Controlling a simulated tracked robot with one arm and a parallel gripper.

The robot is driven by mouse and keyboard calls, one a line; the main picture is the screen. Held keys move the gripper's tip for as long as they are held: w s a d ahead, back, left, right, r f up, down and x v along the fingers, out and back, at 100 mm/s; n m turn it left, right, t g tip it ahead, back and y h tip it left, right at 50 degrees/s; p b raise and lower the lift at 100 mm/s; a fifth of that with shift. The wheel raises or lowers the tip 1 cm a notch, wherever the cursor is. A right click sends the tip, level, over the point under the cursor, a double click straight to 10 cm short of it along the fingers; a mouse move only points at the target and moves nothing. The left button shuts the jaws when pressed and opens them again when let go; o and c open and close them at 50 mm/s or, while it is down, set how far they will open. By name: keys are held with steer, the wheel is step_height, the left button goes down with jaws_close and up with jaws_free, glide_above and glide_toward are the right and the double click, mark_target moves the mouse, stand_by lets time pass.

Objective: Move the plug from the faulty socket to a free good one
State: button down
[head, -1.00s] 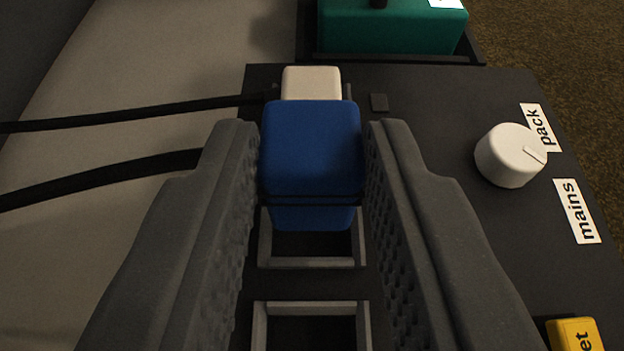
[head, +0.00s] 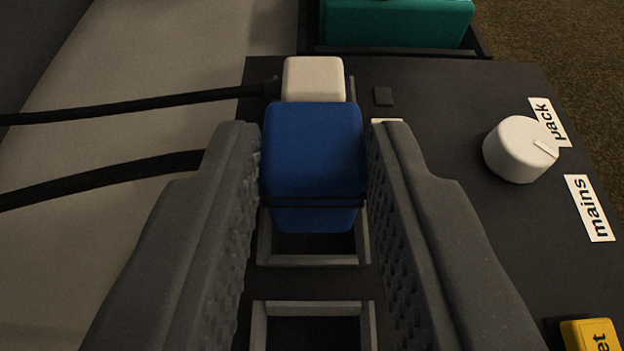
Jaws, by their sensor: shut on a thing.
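A blue plug (head: 313,160) is between the two grey fingers of my gripper (head: 314,165), which is shut on it. The plug hides part of a grey-framed socket (head: 310,261) below it; I cannot tell how far it sits in or above that socket. A second framed socket (head: 312,308) nearer me is empty. A white plug (head: 314,79) sits just beyond the blue one. Black cables (head: 130,107) run off to the left. No fault mark on a socket is clear; a pale patch (head: 388,121) beside the right finger is mostly hidden.
A white knob (head: 520,149) stands on the dark panel at right, by labels "pack" (head: 549,122) and "mains" (head: 590,208). A yellow button (head: 591,335) is at the lower right. A teal block (head: 397,22) is behind the panel. A small dark square (head: 383,96) lies near the white plug.

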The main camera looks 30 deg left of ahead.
steer(key=shift+f, duration=0.65)
steer(key=shift+f+b, duration=0.25)
steer(key=shift+b, duration=0.05)
steer(key=shift+r, duration=0.1)
steer(key=shift+r+p, duration=0.8)
steer(key=shift+r, duration=0.35)
